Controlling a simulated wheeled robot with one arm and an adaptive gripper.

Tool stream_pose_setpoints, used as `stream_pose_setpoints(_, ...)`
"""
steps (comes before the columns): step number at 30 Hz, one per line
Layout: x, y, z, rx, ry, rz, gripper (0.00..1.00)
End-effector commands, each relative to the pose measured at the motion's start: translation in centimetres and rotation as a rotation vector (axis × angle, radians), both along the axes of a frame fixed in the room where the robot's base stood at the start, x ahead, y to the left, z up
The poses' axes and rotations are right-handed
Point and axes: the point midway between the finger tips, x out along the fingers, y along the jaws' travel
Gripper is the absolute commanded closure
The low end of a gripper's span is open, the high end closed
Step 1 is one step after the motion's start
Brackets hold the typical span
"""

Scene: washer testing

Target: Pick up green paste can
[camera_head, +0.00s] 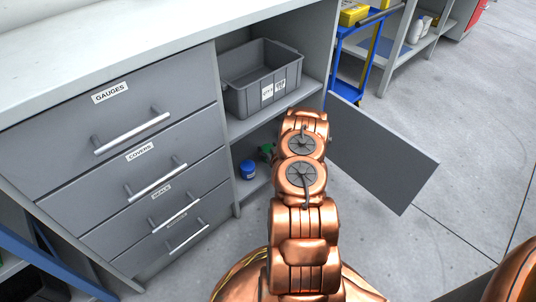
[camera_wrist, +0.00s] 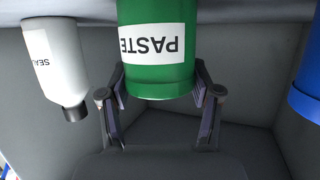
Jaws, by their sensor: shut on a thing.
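The green paste can (camera_wrist: 160,75) is at the top middle of the wrist view, with a white label reading PASTE that appears upside down. My gripper (camera_wrist: 160,92) is shut on the can, with one finger on each side of it. In the head view only a small part of the green can (camera_head: 266,151) shows inside the open cabinet, beside my arm. My gripper is hidden behind my arm in that view.
A blue can (camera_head: 247,169) stands left of the green can, also at the wrist view's right edge (camera_wrist: 306,88). A white bottle (camera_wrist: 57,65) is close by on the other side. A grey bin (camera_head: 262,80) sits on the shelf above. The cabinet door (camera_head: 385,150) hangs open.

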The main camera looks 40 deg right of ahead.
Motion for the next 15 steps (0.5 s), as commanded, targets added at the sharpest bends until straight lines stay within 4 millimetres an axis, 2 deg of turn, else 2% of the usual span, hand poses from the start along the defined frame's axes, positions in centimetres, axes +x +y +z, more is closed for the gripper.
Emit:
stream_pose_setpoints(3,0.0,0.0,0.0,0.000,0.000,0.000,0.80)
stream_pose_setpoints(10,0.0,0.0,0.1,0.000,0.000,0.000,0.80)
stream_pose_setpoints(15,0.0,0.0,1.6,0.000,0.000,0.000,0.80)
